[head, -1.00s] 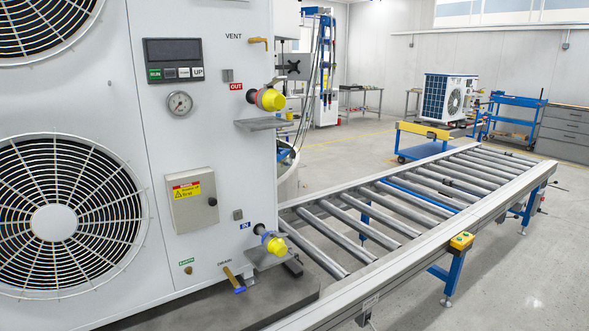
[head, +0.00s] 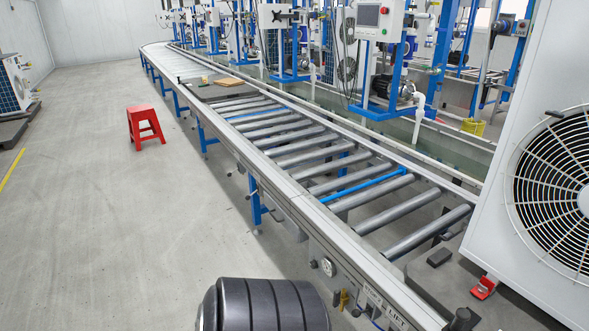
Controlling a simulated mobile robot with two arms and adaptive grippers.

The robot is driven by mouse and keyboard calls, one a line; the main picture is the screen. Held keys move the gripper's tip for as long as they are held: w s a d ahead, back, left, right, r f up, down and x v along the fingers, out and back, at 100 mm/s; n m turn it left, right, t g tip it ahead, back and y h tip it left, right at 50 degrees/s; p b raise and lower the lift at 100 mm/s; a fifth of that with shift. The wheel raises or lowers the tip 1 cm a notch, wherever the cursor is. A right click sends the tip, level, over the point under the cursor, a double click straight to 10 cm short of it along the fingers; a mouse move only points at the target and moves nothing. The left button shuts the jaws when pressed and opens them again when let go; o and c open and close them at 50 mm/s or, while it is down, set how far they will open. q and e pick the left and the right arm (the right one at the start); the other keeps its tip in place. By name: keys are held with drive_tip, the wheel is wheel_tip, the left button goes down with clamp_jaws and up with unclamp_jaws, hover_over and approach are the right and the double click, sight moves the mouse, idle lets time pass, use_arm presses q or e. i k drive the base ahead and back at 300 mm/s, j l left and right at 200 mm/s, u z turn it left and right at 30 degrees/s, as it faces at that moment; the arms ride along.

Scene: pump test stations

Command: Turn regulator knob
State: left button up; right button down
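A small round pressure gauge (head: 327,267) sits on the near side rail of the roller conveyor, low in the middle of the head view. A small dark knob-like part (head: 314,264) sticks out just left of the gauge. I cannot tell for certain that it is the regulator knob. Neither of my grippers is in view.
The roller conveyor (head: 350,184) runs away to the upper left. A white fan cabinet (head: 510,222) stands at the right. A red stool (head: 145,127) stands on the open floor left. A dark ribbed cylinder (head: 263,306) fills the bottom middle; I cannot tell whose it is.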

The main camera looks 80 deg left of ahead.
sight(314, 264)
drive_tip(key=k+u, duration=0.1)
drive_tip(key=u, duration=2.05)
drive_tip(key=i+j+z, duration=0.15)
drive_tip(key=z, duration=0.15)
